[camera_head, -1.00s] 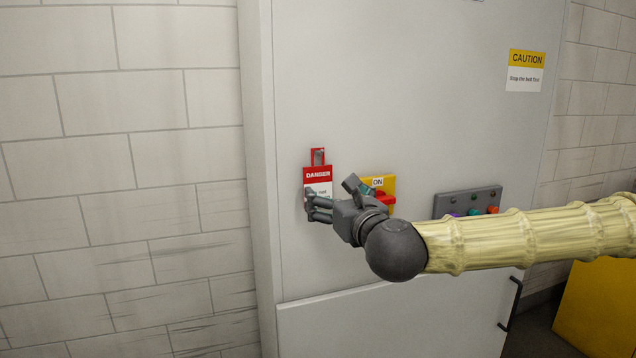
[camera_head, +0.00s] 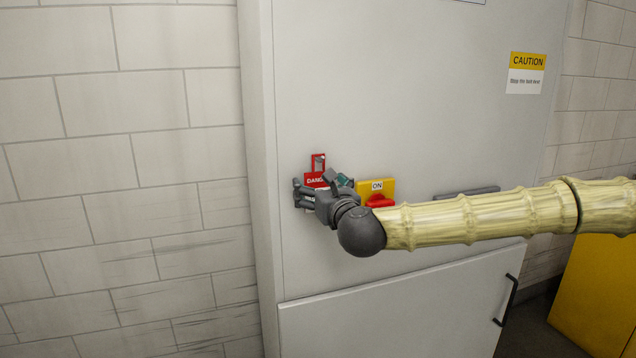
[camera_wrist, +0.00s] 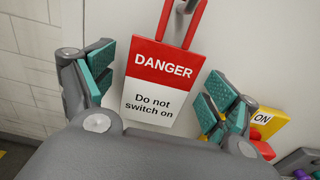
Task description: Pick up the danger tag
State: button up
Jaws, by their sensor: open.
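The danger tag (camera_wrist: 164,80) is a red and white plate reading "DANGER Do not switch on". It hangs by a red shackle (camera_head: 318,163) on the grey cabinet door. In the head view only the tag's red top (camera_head: 314,180) shows clearly; my gripper covers most of the rest. My gripper (camera_head: 318,192) is open in front of the tag. In the wrist view the teal-padded fingers of my gripper (camera_wrist: 160,95) stand to the left and right of the tag, with gaps visible on both sides.
A yellow switch plate (camera_head: 377,185) marked ON with a red knob (camera_head: 379,201) sits close to the right of my gripper. A grey button panel (camera_head: 468,192) is mostly behind my arm. A caution sign (camera_head: 526,73) is higher up. A brick wall (camera_head: 120,200) lies left.

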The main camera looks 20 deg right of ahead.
jog(key=shift+w, duration=0.5)
jog(key=c, duration=1)
jog(key=shift+r, duration=0.1)
jog(key=shift+r+b, duration=0.55)
jog(key=shift+b, duration=0.05)
jog(key=s+b, duration=0.3)
jog(key=s, duration=0.3)
jog(key=s+b, duration=0.4)
jog(key=s, duration=0.2)
jog(key=s+b, duration=0.3)
jog(key=s, duration=0.3)
jog(key=shift+d, duration=0.3)
